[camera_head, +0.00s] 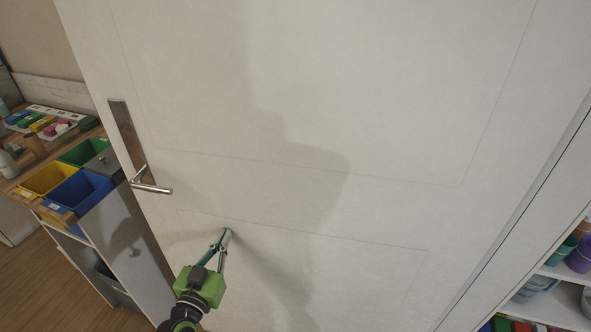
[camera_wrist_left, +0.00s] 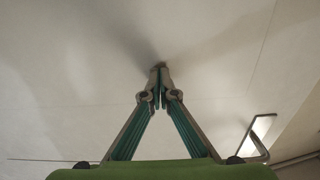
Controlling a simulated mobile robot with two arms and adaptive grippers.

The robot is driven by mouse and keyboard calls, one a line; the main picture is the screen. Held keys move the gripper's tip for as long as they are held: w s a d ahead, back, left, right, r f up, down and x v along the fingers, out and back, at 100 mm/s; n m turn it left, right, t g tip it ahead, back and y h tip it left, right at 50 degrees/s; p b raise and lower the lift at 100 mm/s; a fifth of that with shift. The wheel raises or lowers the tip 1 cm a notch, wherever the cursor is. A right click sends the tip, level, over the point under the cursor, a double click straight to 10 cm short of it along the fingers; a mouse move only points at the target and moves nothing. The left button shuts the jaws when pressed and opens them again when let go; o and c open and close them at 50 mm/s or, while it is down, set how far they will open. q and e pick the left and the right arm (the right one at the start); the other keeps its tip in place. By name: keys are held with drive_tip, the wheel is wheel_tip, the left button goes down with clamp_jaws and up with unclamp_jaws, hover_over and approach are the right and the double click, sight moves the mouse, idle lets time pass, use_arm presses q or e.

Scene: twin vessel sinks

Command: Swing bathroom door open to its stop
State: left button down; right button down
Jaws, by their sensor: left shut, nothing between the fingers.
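The white bathroom door (camera_head: 270,120) fills most of the head view, with its lever handle (camera_head: 150,187) on a metal plate near its left edge. My left gripper (camera_head: 226,233) is shut and empty, its fingertips at the door face below and right of the handle. In the left wrist view the fingertips (camera_wrist_left: 160,72) meet close to the door surface (camera_wrist_left: 90,60); I cannot tell whether they touch it. The handle (camera_wrist_left: 256,138) shows at the right there. A gap to the room shows past the door's left edge. My right gripper is not in view.
Left of the door, a wooden-topped unit holds yellow (camera_head: 46,179), green (camera_head: 83,152) and blue (camera_head: 78,193) bins, with coloured items behind. At the right, a white shelf (camera_head: 560,290) holds cups and containers. Wooden floor (camera_head: 50,285) shows at lower left.

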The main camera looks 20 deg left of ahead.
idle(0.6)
use_arm(q)
drive_tip(key=shift+w+a, duration=0.2)
drive_tip(key=shift+w, duration=2.6)
drive_tip(key=s+p, duration=0.2)
drive_tip(key=s, duration=0.6)
drive_tip(key=shift+a, duration=0.1)
